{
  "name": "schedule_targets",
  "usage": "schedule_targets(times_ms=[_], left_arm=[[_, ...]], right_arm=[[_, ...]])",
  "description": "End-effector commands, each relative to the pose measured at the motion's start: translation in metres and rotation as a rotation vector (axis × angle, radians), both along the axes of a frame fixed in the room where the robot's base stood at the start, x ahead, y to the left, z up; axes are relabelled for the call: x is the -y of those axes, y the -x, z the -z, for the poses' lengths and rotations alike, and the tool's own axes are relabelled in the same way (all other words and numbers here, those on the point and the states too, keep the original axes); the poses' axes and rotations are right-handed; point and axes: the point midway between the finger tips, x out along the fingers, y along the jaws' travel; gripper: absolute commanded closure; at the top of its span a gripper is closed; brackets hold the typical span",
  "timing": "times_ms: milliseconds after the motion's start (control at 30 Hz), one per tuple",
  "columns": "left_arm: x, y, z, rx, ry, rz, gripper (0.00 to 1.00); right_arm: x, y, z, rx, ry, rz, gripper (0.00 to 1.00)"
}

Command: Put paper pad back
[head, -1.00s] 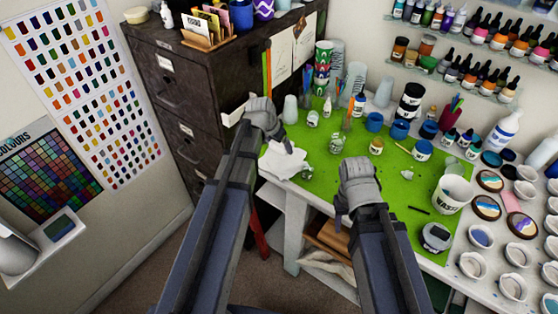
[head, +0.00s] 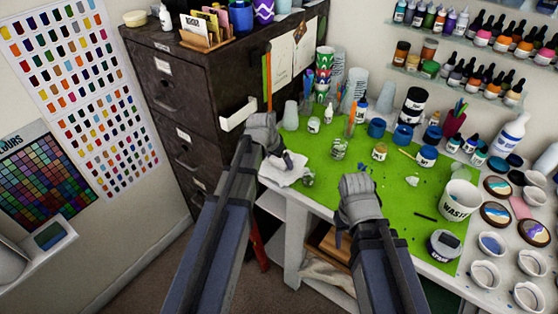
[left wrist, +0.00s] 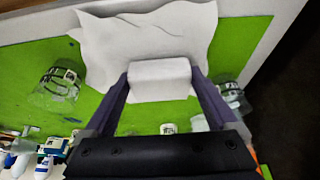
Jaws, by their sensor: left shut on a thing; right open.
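A white, block-like paper pad (left wrist: 160,78) sits between the fingertips of my left gripper (left wrist: 160,88) in the left wrist view. My left gripper is shut on it. Crumpled white paper (left wrist: 130,35) spreads just beyond and around the pad, and I cannot tell whether it is joined to the pad. In the head view my left gripper (head: 284,155) is at the left edge of the green mat, over the white paper (head: 283,174). My right gripper (head: 360,182) is open and empty over the mat's front edge; its fingers are mostly hidden.
The green mat (head: 400,200) holds several cups, jars and bottles, with clear glass cups (left wrist: 57,85) close to the paper. A dark cabinet (head: 200,80) with a white side holder (head: 238,115) rises behind my left arm.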

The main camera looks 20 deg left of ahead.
Motion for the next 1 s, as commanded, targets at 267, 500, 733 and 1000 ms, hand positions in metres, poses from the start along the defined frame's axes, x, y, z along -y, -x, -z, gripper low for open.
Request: schedule_targets(times_ms=[267, 500, 733, 1000], left_arm=[[0.000, 0.000, 0.002, 0.000, 0.000, 0.000, 0.00], [0.000, 0.000, 0.000, 0.000, 0.000, 0.000, 0.00], [-0.001, 0.004, -0.015, 0.000, 0.000, 0.000, 0.00], [-0.006, 0.018, -0.052, 0.000, 0.000, 0.000, 0.00]], right_arm=[[0.000, 0.000, 0.002, 0.000, 0.000, 0.000, 0.50], [0.000, 0.000, 0.000, 0.000, 0.000, 0.000, 0.50], [0.000, 0.000, -0.015, 0.000, 0.000, 0.000, 0.50], [0.000, 0.000, -0.052, 0.000, 0.000, 0.000, 0.50]])
